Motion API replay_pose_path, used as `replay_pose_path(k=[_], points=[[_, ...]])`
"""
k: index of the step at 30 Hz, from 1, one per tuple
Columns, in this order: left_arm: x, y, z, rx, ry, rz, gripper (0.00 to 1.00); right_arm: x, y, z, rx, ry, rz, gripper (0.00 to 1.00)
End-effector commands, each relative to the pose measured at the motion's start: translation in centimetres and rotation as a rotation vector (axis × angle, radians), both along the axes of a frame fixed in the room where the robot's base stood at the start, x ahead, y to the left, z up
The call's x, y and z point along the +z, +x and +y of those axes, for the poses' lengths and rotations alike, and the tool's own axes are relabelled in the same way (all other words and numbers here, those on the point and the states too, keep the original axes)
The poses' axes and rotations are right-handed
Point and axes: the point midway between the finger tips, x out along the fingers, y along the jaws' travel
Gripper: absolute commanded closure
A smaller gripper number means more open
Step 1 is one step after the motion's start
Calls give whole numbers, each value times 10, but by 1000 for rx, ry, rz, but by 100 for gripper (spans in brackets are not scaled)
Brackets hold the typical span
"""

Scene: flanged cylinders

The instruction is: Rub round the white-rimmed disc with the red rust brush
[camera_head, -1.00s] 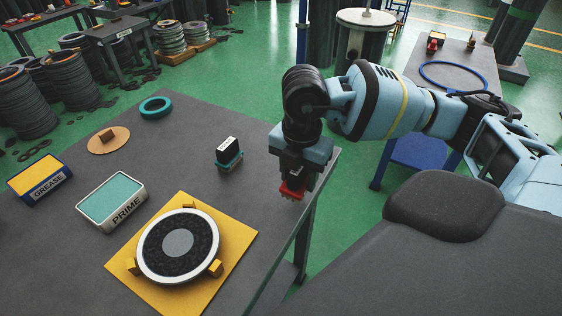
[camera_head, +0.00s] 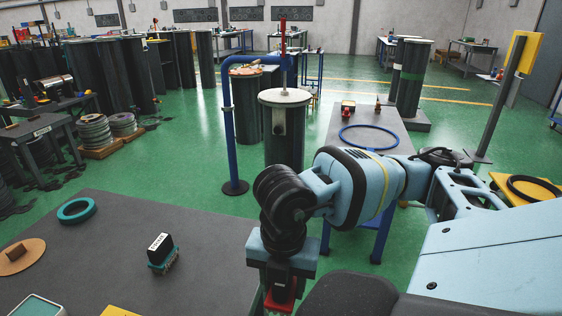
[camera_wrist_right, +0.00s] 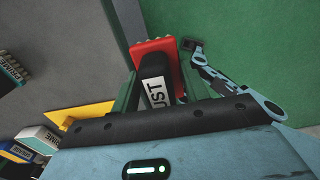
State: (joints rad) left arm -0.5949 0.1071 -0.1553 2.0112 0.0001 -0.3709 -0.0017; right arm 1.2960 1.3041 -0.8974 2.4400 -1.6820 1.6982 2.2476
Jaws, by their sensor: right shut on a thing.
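The red rust brush (camera_head: 281,303) is in my right gripper (camera_head: 279,285), at the bottom of the head view. The right wrist view shows its red block (camera_wrist_right: 152,48) and its dark handle, with a white label reading "UST", between the gripper's fingers (camera_wrist_right: 160,88). The gripper is shut on it, near the table's right edge. The white-rimmed disc is in neither present view. Only a corner of the yellow mat (camera_head: 119,312) shows in the head view, and part of it shows in the right wrist view (camera_wrist_right: 88,113). My left gripper is not in view.
A teal-based brush with a black handle (camera_head: 160,248), a teal ring (camera_head: 76,210) and a brown disc with a block (camera_head: 20,255) are on the dark table (camera_head: 110,265). The prime tray (camera_head: 38,306) is cut off below. A blue ring (camera_head: 369,138) lies on another table.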

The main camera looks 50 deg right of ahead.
Motion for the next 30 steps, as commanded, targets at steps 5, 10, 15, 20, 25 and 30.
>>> replay_pose_path(k=[5,10,15,20,25,30], points=[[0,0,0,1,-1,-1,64,0,1,0,5,0,-1,73],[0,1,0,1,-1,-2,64,0,4,2,116,4,-1,73],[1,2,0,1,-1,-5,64,1,11,9,407,12,-4,73],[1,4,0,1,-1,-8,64,1,19,15,733,18,-8,73],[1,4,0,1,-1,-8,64,2,28,23,1080,24,-13,73],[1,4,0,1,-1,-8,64,3,36,30,1429,26,-20,73]])
